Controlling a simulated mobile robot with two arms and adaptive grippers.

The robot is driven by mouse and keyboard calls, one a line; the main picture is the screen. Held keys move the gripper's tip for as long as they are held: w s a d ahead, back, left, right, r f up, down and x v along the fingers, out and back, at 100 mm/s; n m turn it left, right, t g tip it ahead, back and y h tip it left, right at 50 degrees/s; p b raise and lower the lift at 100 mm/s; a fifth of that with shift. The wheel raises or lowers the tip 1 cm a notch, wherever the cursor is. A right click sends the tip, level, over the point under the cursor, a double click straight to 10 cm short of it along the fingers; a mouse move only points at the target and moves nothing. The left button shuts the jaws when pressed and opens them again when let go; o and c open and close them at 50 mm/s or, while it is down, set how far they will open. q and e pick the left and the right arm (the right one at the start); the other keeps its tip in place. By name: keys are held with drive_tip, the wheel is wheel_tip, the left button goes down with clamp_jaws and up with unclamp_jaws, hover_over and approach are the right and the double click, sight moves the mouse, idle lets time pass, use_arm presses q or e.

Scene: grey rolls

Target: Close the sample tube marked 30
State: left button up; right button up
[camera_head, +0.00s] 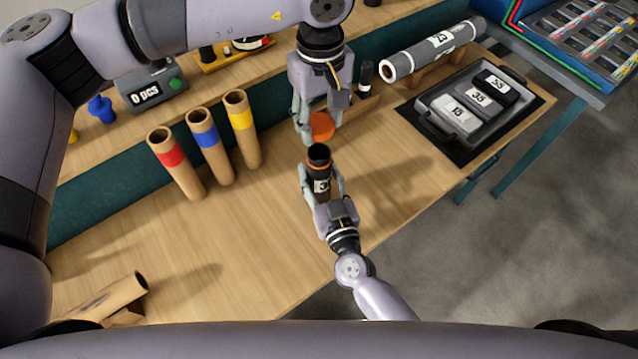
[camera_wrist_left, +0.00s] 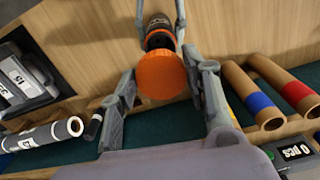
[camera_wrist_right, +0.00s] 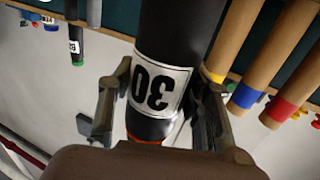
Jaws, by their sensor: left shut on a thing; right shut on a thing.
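The sample tube marked 30 (camera_wrist_right: 158,88) is black with a white label and an orange band. My right gripper (camera_head: 322,192) is shut around its body and holds it roughly upright. The tube's dark open mouth (camera_head: 318,151) faces up in the head view. My left gripper (camera_head: 317,124) is shut on an orange cap (camera_wrist_left: 161,75). The cap is just beyond the mouth in the head view, apart from it; the exact height gap cannot be told. In the left wrist view the cap partly covers the tube (camera_wrist_left: 159,38).
Cardboard tubes with red (camera_head: 175,162), blue (camera_head: 210,147) and yellow (camera_head: 242,130) bands stand at left. A grey roll (camera_head: 432,50) lies on a wooden rest at the back. A grey tray (camera_head: 432,118) with labelled pieces is at right. The front bench top is mostly clear.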

clamp_jaws()
use_arm(q)
hover_over(320, 148)
drive_tip(key=s, duration=0.3)
drive_tip(key=shift+w+f, duration=0.2)
drive_tip(key=shift+f, duration=2.3)
drive_tip(key=shift+f, duration=0.9)
drive_tip(key=shift+f, duration=0.55)
